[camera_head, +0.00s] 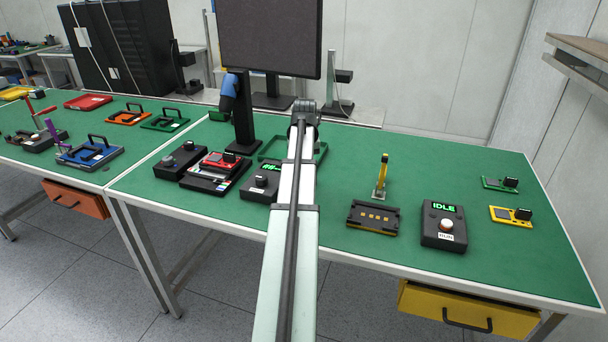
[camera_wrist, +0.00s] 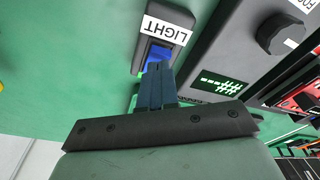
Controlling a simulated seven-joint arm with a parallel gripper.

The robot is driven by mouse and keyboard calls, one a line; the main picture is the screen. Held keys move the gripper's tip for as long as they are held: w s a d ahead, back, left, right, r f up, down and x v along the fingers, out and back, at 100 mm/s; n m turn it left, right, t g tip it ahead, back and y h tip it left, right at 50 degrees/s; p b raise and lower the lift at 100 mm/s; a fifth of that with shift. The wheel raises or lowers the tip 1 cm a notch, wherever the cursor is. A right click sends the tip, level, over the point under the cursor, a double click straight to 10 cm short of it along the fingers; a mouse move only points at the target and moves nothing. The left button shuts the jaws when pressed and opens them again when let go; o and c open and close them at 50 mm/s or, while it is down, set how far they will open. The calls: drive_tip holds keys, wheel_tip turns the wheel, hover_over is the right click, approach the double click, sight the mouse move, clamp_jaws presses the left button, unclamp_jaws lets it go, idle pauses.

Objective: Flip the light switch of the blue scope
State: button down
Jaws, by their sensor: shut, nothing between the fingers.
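In the wrist view a black switch box carries a blue rocker switch (camera_wrist: 158,54) beside a white label reading LIGHT (camera_wrist: 169,29). My gripper (camera_wrist: 156,67) is shut and empty, its fingertips right at the near end of the rocker. I cannot tell whether they touch it, and the fingers hide part of it. In the head view a blue device (camera_head: 228,92), perhaps the blue scope, is at the monitor stand. My arm hides the gripper and the switch there.
A box with a green display (camera_wrist: 222,85) and a black knob (camera_wrist: 282,33) lies right of the switch. In the head view a monitor (camera_head: 268,35) stands behind my arm. A box reading IDLE (camera_head: 443,225) is to the right.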

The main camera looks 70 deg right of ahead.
drive_tip(key=shift+f, duration=0.9)
idle(0.6)
drive_tip(key=shift+r, duration=3.5)
